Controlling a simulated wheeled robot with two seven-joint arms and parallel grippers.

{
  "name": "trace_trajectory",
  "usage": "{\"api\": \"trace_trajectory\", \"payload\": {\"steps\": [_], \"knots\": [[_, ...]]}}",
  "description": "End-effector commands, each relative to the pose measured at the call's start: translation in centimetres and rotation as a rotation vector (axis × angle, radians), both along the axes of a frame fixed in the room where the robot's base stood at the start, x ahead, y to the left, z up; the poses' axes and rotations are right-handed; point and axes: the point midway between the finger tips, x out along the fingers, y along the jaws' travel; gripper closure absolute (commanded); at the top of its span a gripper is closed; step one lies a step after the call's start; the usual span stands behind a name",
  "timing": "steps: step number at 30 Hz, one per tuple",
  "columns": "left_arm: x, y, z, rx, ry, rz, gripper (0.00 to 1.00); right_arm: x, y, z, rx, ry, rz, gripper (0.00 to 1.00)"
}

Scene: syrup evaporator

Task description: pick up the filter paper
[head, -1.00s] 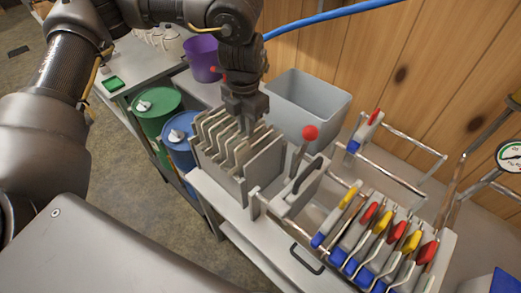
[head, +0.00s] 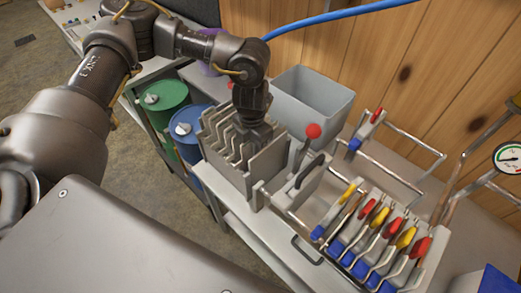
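A pale grey slotted rack (head: 262,166) stands on the bench left of the filter press, with several upright off-white sheets (head: 217,139) in it that look like the filter papers. My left gripper (head: 250,140) points down into the rack, low among the sheets. Its fingertips are hidden, so I cannot tell whether they are open or shut on a sheet. My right gripper is not in view.
The filter press plates (head: 372,236) with red, yellow and blue parts stand to the right. A red-knobbed lever (head: 313,131) rises beside the rack. A grey bin (head: 318,98) is behind. Green (head: 163,99) and blue (head: 187,122) drums stand left.

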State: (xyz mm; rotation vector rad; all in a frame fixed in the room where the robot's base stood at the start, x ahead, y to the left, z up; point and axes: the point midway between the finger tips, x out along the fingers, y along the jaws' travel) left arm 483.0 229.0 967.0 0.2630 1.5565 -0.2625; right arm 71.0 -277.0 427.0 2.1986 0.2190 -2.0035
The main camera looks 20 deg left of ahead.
Motion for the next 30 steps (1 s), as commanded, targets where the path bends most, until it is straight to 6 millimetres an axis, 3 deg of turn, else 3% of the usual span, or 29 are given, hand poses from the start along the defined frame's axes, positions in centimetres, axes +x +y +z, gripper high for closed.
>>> {"api": "trace_trajectory", "payload": {"steps": [9,13,25,30], "knots": [[0.0,0.0,-0.9,0.000,0.000,0.000,0.85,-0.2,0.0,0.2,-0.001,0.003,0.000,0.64],[0.0,0.0,-0.9,0.000,0.000,0.000,1.00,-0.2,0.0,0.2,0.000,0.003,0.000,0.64],[0.0,0.0,-0.7,0.000,-0.001,0.000,1.00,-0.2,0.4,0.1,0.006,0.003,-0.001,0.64],[0.1,-0.1,0.2,-0.002,-0.003,-0.001,1.00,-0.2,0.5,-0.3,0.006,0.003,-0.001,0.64]]}}
